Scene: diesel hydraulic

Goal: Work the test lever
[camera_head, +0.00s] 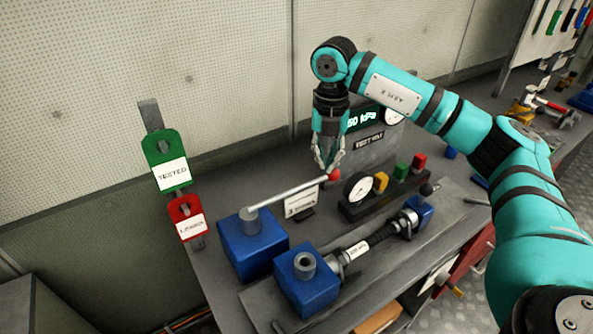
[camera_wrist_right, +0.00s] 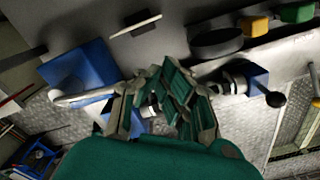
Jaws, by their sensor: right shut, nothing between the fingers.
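The test lever (camera_head: 290,191) is a pale rod with a red ball at its end. It runs from a post on a blue block (camera_head: 246,246) up to the right. My right gripper (camera_head: 327,170) points down at the ball end, with its fingertips beside or against the red ball; I cannot tell whether they touch. The gripper is shut and empty. In the right wrist view, the closed fingers (camera_wrist_right: 165,92) fill the middle, the lever rod (camera_wrist_right: 85,97) comes in from the left, and the red ball is hidden. My left gripper is not in view.
A second blue block (camera_head: 308,289) holds a hose assembly in front. A gauge box (camera_head: 358,190) with yellow, green and red buttons stands right of the lever. Behind it is a pressure display (camera_head: 364,118). Green and red tags (camera_head: 169,172) hang at left. A "3" card (camera_head: 299,205) stands under the lever.

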